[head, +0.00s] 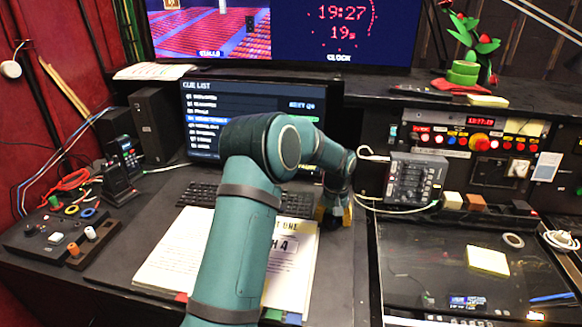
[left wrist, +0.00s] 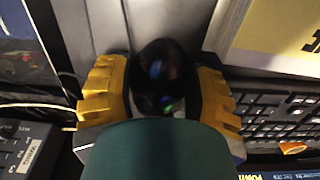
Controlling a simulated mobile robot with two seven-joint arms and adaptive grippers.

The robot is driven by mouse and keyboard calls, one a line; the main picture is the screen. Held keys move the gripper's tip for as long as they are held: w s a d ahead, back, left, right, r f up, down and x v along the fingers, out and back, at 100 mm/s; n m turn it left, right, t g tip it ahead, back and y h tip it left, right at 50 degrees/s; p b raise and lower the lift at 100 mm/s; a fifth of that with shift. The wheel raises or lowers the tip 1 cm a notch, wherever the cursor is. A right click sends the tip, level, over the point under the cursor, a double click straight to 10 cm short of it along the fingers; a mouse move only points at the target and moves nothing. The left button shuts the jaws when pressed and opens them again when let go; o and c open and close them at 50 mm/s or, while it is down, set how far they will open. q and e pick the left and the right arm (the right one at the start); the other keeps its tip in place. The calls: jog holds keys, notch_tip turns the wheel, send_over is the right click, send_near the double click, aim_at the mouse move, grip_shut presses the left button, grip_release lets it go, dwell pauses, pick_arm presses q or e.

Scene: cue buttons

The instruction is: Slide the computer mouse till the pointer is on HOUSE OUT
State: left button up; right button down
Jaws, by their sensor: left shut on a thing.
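The computer mouse (left wrist: 165,72) is black and shiny and sits between the two yellow fingers of my left gripper (left wrist: 165,95) in the left wrist view. The fingers are closed on its sides. In the head view my left gripper (head: 333,213) is down on the desk, right of the keyboard, with the mouse mostly hidden. The cue list screen (head: 205,150) shows several rows, one highlighted blue. My left arm covers part of the screen. The row names are too small to read surely, and I cannot make out the pointer. My right gripper is not in view.
A black keyboard (head: 200,194) lies left of the gripper, behind an open script (head: 180,250). A grey control box (head: 415,180) with cables stands right of the gripper. A phone (head: 120,180) and a button box (head: 50,236) are at the left.

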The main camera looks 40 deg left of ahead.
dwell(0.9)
pick_arm(q)
jog(key=o, duration=0.8)
jog(key=shift+r+p, duration=2.9)
jog(key=shift+r, duration=1.15)
jog(key=shift+f, duration=0.1)
